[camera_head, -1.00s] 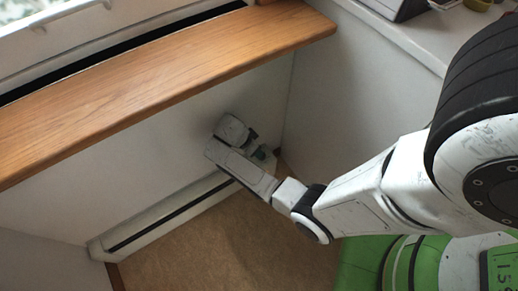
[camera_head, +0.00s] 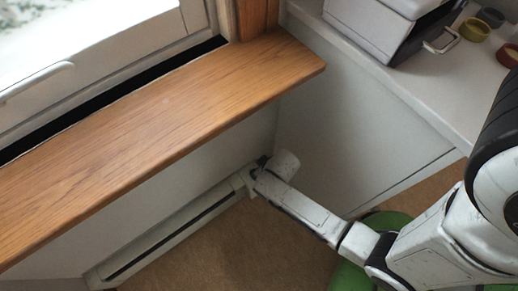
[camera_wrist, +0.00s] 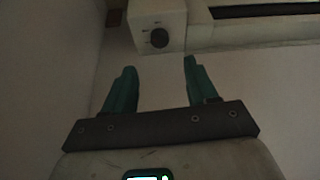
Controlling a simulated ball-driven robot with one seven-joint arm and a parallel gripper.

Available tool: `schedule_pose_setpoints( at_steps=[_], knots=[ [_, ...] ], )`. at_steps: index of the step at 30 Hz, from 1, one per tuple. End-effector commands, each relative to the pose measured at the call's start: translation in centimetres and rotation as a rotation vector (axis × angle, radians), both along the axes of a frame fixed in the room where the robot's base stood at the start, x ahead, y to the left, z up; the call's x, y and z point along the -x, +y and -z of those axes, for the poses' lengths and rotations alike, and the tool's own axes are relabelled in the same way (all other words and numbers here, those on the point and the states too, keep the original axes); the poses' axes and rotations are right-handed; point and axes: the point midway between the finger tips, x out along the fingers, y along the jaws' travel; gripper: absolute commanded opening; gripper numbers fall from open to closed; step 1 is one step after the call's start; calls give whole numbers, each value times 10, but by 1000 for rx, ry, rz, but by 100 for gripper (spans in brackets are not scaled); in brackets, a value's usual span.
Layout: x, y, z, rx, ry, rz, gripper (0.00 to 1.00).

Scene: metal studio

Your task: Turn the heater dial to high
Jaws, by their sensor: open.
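The heater (camera_head: 170,235) is a long, low white unit with a dark slot, along the wall under the window sill. Its dial (camera_wrist: 159,38) is a round dark knob on the white end box (camera_wrist: 150,18), with small marks around it too dim to read. My gripper (camera_wrist: 158,62) is open and empty in the wrist view. Its two green fingers point toward the end box, and the dial shows between and beyond their tips, apart from them. In the head view my wrist (camera_head: 270,178) is at the heater's right end and hides the dial.
The wooden window sill (camera_head: 150,130) juts out above the heater. A white cabinet (camera_head: 350,130) stands close on the right, making a corner by the heater's end. A grey-white box (camera_head: 385,28) and several rings, one yellow (camera_head: 475,29), sit on its top. Brown floor lies in front.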

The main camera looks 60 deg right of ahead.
Motion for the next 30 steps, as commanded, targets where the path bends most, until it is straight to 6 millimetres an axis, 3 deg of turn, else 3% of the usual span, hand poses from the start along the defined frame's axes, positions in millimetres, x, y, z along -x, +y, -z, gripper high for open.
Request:
schedule_pose_setpoints(
  at_steps=[16, 21, 30],
  knots=[
    [-32, -11, 84, 1, 1, 3, 57],
    [-37, -12, 95, 1, 2, 2, 57],
    [-38, -13, 97, 0, 1, 2, 57]
  ],
)
